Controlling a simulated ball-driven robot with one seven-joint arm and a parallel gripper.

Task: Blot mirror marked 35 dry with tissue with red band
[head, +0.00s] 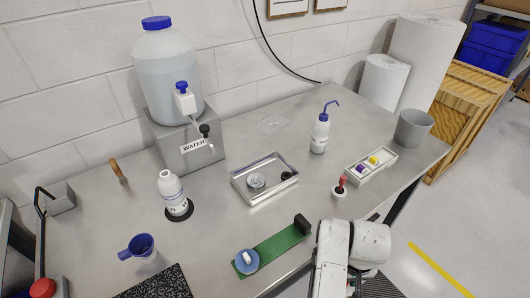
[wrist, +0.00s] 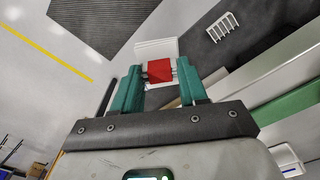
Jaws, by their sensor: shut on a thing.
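In the wrist view my gripper (wrist: 160,84) has its two green fingers closed on a red band (wrist: 160,69). White pleated tissue (wrist: 156,47) shows just beyond the band. In the head view my white arm is at the lower right, and the gripper's fingertips cannot be made out. A small round shiny piece (head: 256,181), perhaps a mirror, lies in the metal tray (head: 250,198) at mid-table. I cannot read the number 35 on anything. A white rack (head: 384,172) at the right holds a yellow-banded (head: 377,158) and a purple-banded tissue (head: 361,168).
Bare tabletop surrounds the tray.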

